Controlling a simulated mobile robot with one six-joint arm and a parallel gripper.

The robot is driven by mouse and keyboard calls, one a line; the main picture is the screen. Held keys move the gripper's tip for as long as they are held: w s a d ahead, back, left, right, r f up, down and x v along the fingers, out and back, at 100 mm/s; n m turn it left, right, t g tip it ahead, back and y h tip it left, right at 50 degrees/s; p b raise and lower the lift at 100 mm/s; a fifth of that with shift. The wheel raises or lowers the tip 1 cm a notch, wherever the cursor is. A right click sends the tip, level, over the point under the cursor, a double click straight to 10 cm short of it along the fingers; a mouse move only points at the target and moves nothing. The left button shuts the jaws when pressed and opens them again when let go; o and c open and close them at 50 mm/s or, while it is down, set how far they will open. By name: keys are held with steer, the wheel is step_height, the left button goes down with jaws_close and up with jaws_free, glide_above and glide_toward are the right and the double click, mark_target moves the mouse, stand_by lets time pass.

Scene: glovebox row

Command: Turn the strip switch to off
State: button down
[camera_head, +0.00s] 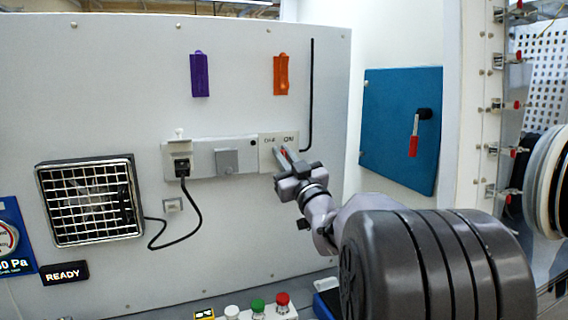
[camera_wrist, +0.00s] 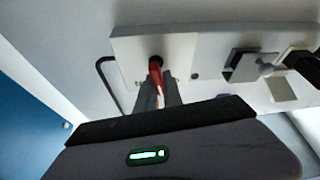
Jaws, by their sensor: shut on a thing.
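The strip switch is a red lever (camera_wrist: 155,78) on a pale square plate (camera_head: 266,156) at the right end of the power strip (camera_head: 208,158). In the head view the plate carries the words OFF on the left and ON on the right. My gripper (camera_head: 284,156) reaches the plate from the lower right and is shut on the red lever. In the wrist view the lever runs from a dark round pivot down between my fingers (camera_wrist: 158,98). My fingers hide part of the lever and part of the lettering, so its exact setting is hard to tell.
A black plug (camera_head: 182,167) with a cable to a fan grille (camera_head: 90,200) sits left on the strip. Purple (camera_head: 199,75) and orange (camera_head: 281,75) holders hang above. A blue panel (camera_head: 400,128) with a red-handled lever (camera_head: 414,140) stands right. Coloured buttons (camera_head: 257,306) sit below.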

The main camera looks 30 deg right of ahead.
steer(key=shift+a+f+n+y+b, duration=0.1)
steer(key=shift+n+y+b, duration=0.55)
steer(key=shift+n, duration=0.7)
steer(key=shift+a+f+n+y+b, duration=0.1)
steer(key=shift+n+y+b, duration=0.3)
steer(key=shift+n+y, duration=0.65)
steer(key=shift+r+n+h, duration=0.1)
steer(key=shift+n+h, duration=0.2)
steer(key=shift+n, duration=0.1)
steer(key=c, duration=1.5)
jaws_free()
steer(key=v, duration=0.5)
steer(key=p+v, duration=0.1)
steer(key=v, duration=1.1)
steer(key=shift+s+r, duration=0.2)
steer(key=shift+d, duration=0.1)
